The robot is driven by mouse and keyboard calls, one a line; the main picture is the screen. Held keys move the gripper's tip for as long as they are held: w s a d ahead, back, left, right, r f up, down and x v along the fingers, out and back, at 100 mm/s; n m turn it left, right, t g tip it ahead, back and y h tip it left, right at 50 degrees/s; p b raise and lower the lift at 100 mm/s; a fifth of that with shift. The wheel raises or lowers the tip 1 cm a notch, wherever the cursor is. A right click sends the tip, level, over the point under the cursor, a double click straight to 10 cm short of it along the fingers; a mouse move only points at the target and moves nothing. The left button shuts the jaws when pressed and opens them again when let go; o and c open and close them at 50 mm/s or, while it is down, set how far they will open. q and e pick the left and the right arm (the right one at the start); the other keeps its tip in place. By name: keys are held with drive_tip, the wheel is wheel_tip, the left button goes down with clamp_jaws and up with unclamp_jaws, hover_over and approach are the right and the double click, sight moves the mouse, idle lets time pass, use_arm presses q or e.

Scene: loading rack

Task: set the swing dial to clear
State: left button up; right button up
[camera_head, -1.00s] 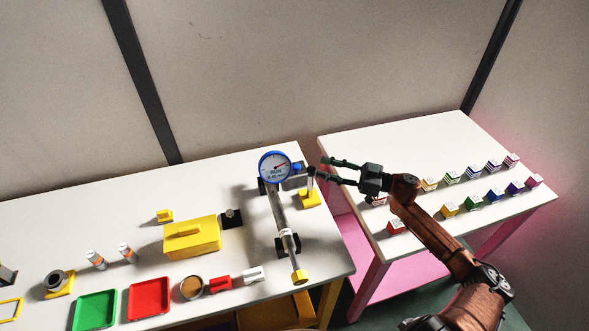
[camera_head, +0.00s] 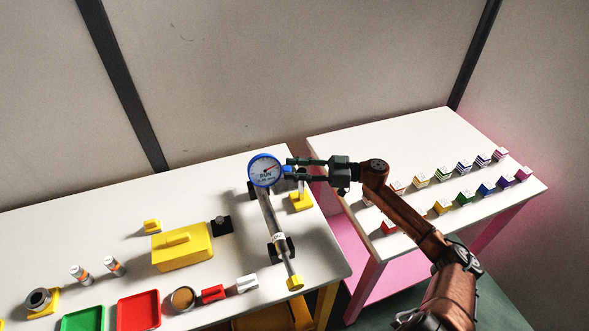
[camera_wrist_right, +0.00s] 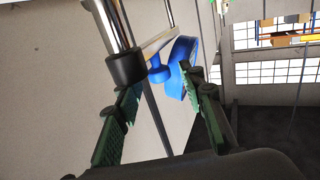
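In the right wrist view, a blue knob (camera_wrist_right: 159,71) and the back of the blue dial (camera_wrist_right: 180,66) show between and beyond the open fingertips (camera_wrist_right: 165,84). I cannot tell whether a finger touches the knob. My left gripper is not in view.
A metal tube with a black end (camera_wrist_right: 125,66) is close to one finger in the right wrist view. A yellow box (camera_head: 182,250), a red tray (camera_head: 139,311) and a green tray (camera_head: 82,320) are on the left table. Several coloured blocks stand on the right table (camera_head: 400,145).

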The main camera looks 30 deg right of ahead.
drive_tip(key=shift+c, duration=0.3)
clamp_jaws()
idle(0.4)
